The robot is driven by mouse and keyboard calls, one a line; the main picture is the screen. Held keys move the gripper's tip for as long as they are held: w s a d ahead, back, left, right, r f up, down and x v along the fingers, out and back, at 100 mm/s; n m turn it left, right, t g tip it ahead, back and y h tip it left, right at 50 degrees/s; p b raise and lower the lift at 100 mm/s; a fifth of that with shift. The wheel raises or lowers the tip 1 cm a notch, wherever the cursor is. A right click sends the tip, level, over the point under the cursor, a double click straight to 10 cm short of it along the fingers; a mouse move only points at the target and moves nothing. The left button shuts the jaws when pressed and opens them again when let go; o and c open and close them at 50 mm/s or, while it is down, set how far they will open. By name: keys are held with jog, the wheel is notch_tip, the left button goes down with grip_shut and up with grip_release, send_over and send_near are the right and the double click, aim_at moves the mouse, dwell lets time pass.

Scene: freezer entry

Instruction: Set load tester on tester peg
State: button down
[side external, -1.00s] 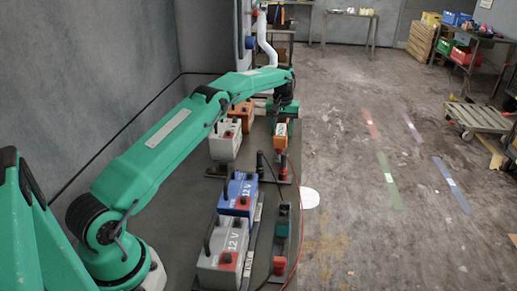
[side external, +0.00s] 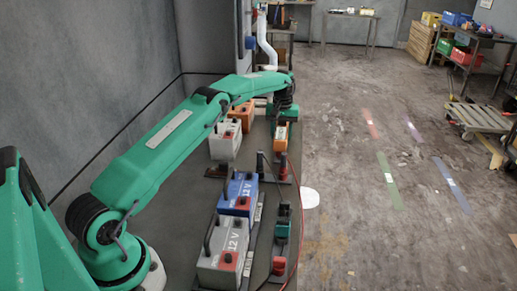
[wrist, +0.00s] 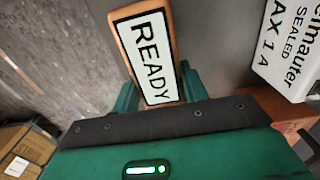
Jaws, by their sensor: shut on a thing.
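The load tester (side external: 281,136) is an orange block. In the wrist view the load tester (wrist: 172,30) shows a white face reading READY, tilted in the picture. My gripper (side external: 284,117) is shut on it from above; its teal fingers show at either side of it in the wrist view (wrist: 158,92). In the side view the tester hangs just above and behind a red post (side external: 284,166), one of two upright posts on a dark plate. I cannot make out which part is the tester peg, nor whether the tester's lower end touches anything.
A blue battery (side external: 238,194) and another grey one (side external: 222,250) stand nearer the camera, beside a strip with a green block (side external: 282,230). Dark and red cables run along the bench edge.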

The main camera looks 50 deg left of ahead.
aim_at(282, 130)
jog(key=shift+f, duration=0.5)
jog(key=c, duration=0.7)
grip_release()
jog(key=shift+f, duration=0.15)
notch_tip(282, 130, up, 7)
jog(key=shift+r, duration=0.5)
